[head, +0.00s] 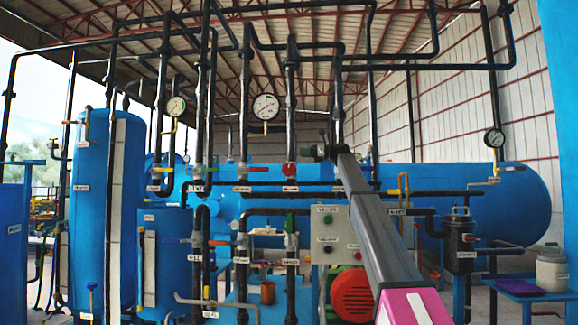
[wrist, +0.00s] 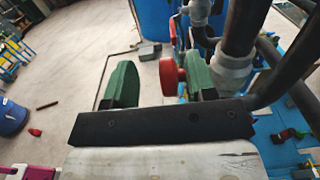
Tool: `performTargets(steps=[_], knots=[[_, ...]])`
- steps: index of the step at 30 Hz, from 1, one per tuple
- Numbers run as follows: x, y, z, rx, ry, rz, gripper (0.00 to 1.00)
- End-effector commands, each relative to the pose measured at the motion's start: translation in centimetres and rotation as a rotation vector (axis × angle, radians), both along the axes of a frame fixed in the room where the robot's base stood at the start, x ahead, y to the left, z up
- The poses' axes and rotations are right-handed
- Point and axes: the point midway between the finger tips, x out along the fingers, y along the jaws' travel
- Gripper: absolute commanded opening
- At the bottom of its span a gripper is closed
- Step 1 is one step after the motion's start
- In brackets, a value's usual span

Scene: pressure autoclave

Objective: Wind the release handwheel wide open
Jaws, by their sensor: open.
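A small red handwheel (head: 289,169) sits on a dark vertical pipe near the middle of the head view; I take it as the release handwheel, though its label is too small to read. My gripper (head: 319,152) is just to the right of it and slightly higher in that view. In the wrist view, my gripper (wrist: 160,82) is open, with two green fingers set wide apart. A red wheel (wrist: 171,78) shows between them, close beside the right finger. I cannot tell whether they touch. Nothing is held.
Dark vertical pipes (wrist: 240,32) stand close to the right finger. A large blue tank (head: 455,200) lies behind the pipework. A grey control box (head: 335,233) and a red motor (head: 352,294) stand below my arm. Open floor (wrist: 60,75) shows on the left in the wrist view.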

Motion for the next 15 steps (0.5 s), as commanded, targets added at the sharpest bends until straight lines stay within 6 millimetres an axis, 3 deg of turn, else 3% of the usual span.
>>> performTargets(steps=[9, 15], knots=[[-0.1, 0.3, -5.7, 0.000, 0.000, 0.000, 0.51], [0.2, 4.4, -5.3, 0.000, -0.001, 0.002, 0.51]])
